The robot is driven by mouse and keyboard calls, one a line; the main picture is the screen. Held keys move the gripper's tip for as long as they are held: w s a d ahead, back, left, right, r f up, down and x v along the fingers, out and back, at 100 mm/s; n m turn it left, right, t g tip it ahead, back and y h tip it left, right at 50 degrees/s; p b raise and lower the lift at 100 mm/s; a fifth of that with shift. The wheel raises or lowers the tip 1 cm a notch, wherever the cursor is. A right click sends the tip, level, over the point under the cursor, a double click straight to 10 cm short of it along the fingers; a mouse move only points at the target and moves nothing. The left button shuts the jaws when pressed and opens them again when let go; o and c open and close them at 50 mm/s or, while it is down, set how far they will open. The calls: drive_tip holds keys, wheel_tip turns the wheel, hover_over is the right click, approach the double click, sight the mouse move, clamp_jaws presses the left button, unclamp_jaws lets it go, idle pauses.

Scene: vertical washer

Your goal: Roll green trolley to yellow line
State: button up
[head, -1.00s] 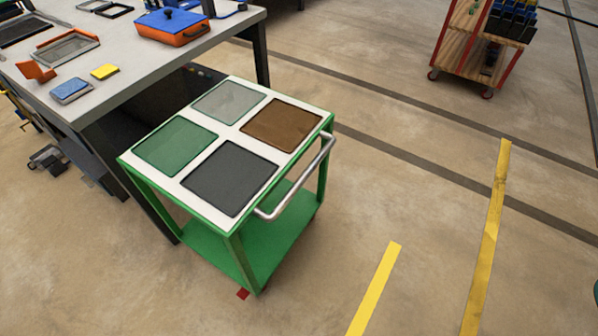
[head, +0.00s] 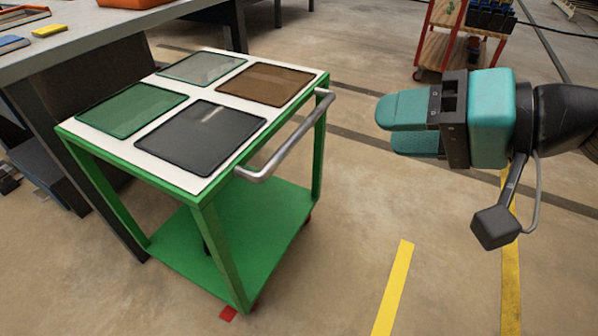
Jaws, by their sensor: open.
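The green trolley (head: 262,238) stands beside the workbench, with a white top holding green, grey, brown and black square panels. Its curved silver handle (head: 290,140) faces right, toward my gripper. My gripper (head: 385,125), with teal fingers, is open and empty to the right of the handle, apart from it, fingers pointing left. A short yellow line (head: 393,290) lies on the floor right of the trolley. A longer yellow line (head: 511,270) runs farther right, partly hidden behind my gripper and wrist.
The workbench (head: 95,42) is close on the trolley's left and back side. A red-framed wooden cart (head: 440,52) stands at the back right. The floor between trolley and yellow lines is clear.

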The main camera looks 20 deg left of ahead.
drive_tip(key=w+a+f+m+t+y+b, duration=0.1)
drive_tip(key=w+a+f+m+y+b, duration=0.1)
drive_tip(key=f+b, duration=0.35)
drive_tip(key=w+a+f+m+t+y+b, duration=0.1)
drive_tip(key=w+a+f+m+b, duration=0.1)
drive_tip(key=f+b, duration=0.35)
drive_tip(key=m+t+y+b, duration=0.1)
drive_tip(key=m+t+b, duration=0.55)
drive_tip(key=b, duration=0.35)
approach(300, 134)
drive_tip(key=shift+m+g, duration=0.35)
drive_tip(key=shift+g, duration=0.1)
drive_tip(key=p+x, duration=0.4)
drive_tip(key=p, duration=0.9)
drive_tip(key=p+x, duration=0.3)
drive_tip(key=p, duration=1)
drive_tip(key=shift+w+a, duration=0.15)
drive_tip(key=shift+w, duration=0.4)
drive_tip(key=shift+f+x, duration=0.1)
drive_tip(key=shift+x, duration=0.65)
drive_tip(key=shift+f+x, duration=0.15)
drive_tip(key=shift+x, duration=0.6)
clamp_jaws()
